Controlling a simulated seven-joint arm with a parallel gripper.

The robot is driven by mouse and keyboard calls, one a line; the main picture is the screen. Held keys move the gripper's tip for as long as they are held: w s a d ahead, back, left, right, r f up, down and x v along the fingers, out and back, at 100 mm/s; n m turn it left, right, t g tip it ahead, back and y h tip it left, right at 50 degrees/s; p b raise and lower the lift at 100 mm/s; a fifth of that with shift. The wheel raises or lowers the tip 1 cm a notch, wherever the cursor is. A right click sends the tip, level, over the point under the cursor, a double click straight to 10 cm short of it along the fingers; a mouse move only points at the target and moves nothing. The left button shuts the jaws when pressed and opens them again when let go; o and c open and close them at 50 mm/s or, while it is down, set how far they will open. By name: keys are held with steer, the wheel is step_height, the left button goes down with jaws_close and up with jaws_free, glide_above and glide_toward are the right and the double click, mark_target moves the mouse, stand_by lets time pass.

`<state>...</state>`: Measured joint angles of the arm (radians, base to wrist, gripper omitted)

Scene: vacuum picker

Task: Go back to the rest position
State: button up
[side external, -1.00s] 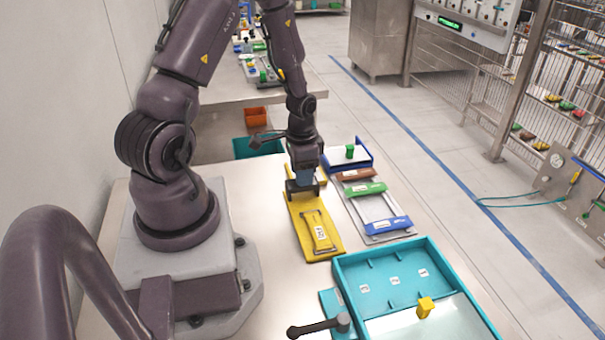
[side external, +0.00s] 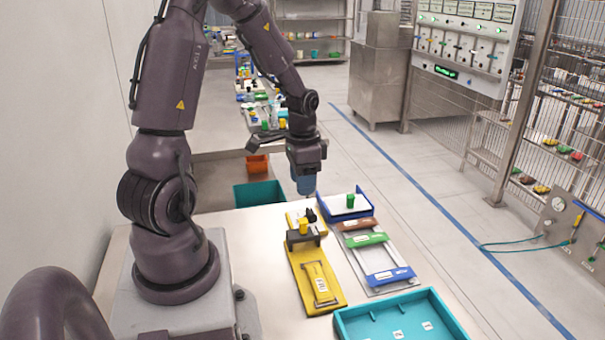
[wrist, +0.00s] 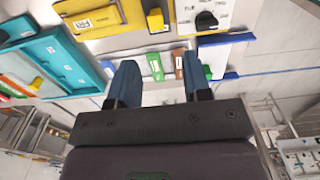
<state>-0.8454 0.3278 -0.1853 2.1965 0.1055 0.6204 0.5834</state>
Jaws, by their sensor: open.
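My gripper (side external: 306,188) hangs in the air above the far end of the table, with nothing visible held. In the wrist view its two blue fingers (wrist: 158,85) are apart with empty space between them. A yellow plate (side external: 315,280) with a label and a grey handle-like bar lies on the table below and nearer the camera. A dark bracket with a yellow block (side external: 304,227) and a black knob (side external: 311,215) stands at its far end, clear of the fingers. The yellow plate also shows at the top of the wrist view (wrist: 105,18).
A blue-rimmed tray (side external: 345,211) with a green knob, and a grey rack with brown, green and blue (side external: 390,275) bars, stand right of the plate. A teal tray (side external: 440,300) is at the front right. A teal bin (side external: 258,194) sits lower, behind the table.

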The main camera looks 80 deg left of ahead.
steer(key=shift+r, duration=0.7)
